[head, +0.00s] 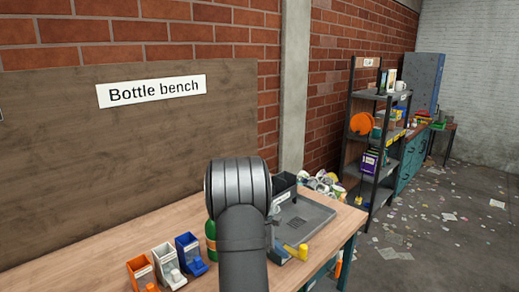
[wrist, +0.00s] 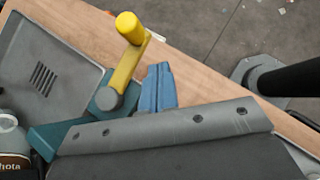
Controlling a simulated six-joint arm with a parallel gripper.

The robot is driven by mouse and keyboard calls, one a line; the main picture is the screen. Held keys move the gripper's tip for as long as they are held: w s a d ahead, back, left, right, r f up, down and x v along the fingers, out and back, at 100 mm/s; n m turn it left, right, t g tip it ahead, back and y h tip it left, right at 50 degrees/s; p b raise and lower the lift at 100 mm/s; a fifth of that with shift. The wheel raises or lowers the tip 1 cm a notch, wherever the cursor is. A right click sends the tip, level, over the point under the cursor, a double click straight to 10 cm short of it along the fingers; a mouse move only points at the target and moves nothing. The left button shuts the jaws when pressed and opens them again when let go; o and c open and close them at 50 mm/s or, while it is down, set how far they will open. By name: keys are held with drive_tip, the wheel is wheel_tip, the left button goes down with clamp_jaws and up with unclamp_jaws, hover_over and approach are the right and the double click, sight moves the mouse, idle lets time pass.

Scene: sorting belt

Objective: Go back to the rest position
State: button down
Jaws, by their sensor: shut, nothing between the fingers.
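My gripper shows in the wrist view as two blue fingers (wrist: 160,70) pressed together, shut and empty, ahead of a grey wrist housing. The fingers are over the wooden bench, just right of a teal device with a yellow crank handle (wrist: 131,55). Whether they touch it I cannot tell. In the head view my dark arm stands in the middle and hides the gripper. The yellow handle (head: 303,251) shows there just right of the arm. No rest position is marked in either view.
The bench (head: 105,246) holds orange (head: 140,272), white (head: 167,264) and blue (head: 190,251) bins, a green bottle (head: 211,236) partly behind my arm, a grey tray (head: 318,215) and a black bin (head: 284,187). Shelves (head: 352,150) stand beyond. Paper scraps litter the floor.

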drive_tip(key=a+f+v, duration=0.2)
drive_tip(key=v, duration=1.1)
drive_tip(key=d+r+n+g+y, duration=0.1)
drive_tip(key=d+r+n+y, duration=0.2)
drive_tip(key=d+n, duration=0.3)
drive_tip(key=shift+s+d+n+y, duration=0.3)
drive_tip(key=shift+d+y, duration=0.4)
drive_tip(key=shift+d, duration=0.35)
drive_tip(key=c, duration=2.1)
unclamp_jaws()
